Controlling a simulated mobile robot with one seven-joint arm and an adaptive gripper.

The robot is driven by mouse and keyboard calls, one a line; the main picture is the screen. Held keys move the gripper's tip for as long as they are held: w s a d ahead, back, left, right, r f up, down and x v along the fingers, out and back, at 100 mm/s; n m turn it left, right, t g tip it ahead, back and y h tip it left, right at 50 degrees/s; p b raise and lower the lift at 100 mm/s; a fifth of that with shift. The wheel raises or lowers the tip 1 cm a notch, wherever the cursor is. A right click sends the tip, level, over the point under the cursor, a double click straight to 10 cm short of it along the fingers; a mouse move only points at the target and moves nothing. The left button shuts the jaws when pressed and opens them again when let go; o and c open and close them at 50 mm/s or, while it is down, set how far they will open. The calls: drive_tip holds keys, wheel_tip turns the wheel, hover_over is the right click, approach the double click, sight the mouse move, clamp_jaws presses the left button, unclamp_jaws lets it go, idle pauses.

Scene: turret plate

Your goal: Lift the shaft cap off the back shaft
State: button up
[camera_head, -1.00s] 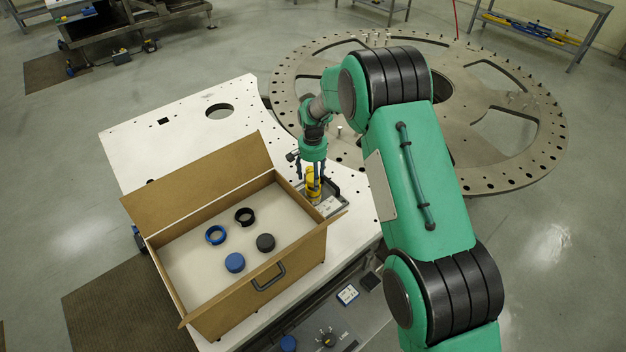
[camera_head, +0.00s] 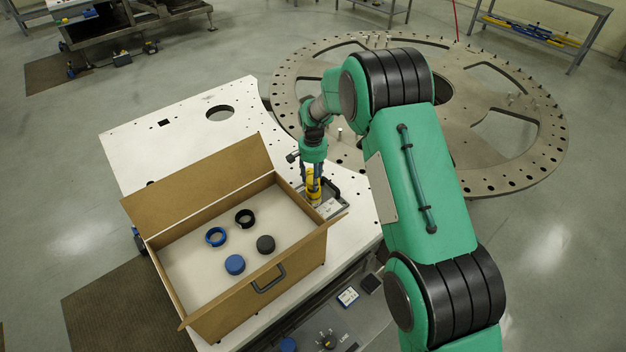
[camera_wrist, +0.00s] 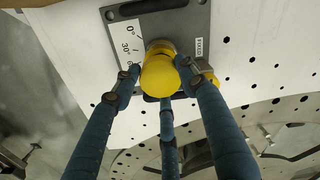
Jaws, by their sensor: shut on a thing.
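The yellow shaft cap (camera_wrist: 158,76) is large in the middle of the wrist view, with my three blue fingers around it. My gripper (camera_head: 313,184) points down over the grey fixture plate (camera_wrist: 192,22) and is shut on this cap. Below the cap, a yellow collar shows at its upper edge. I cannot tell whether the cap is still seated on its shaft. A second yellow piece (camera_wrist: 208,72) sits beside it on the right, partly behind a finger. The fixture plate carries a white angle scale and a "FIXED" label.
An open cardboard box (camera_head: 313,252) stands close beside the fixture on the white table (camera_head: 150,130). Inside are two blue and black rings and two round caps, one blue (camera_head: 235,264) and one dark (camera_head: 265,244). A large round metal plate (camera_head: 510,180) lies behind.

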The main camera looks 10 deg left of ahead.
drive_tip(key=shift+r, duration=0.6)
wheel_tip(320, 180, up, 2)
drive_tip(key=shift+r+b, duration=0.1)
drive_tip(key=shift+b, duration=0.4)
drive_tip(key=s+d, duration=0.1)
drive_tip(key=s, duration=0.3)
drive_tip(key=s+d+b, duration=0.1)
drive_tip(key=s+d, duration=0.1)
drive_tip(key=s, duration=0.3)
drive_tip(key=s+d+r+b, duration=0.1)
drive_tip(key=s, duration=0.3)
drive_tip(key=shift+s+d+r, duration=0.1)
drive_tip(key=shift+s+d, duration=0.1)
drive_tip(key=shift+d, duration=0.2)
drive_tip(key=shift+s+d, duration=0.3)
drive_tip(key=shift+s, duration=0.5)
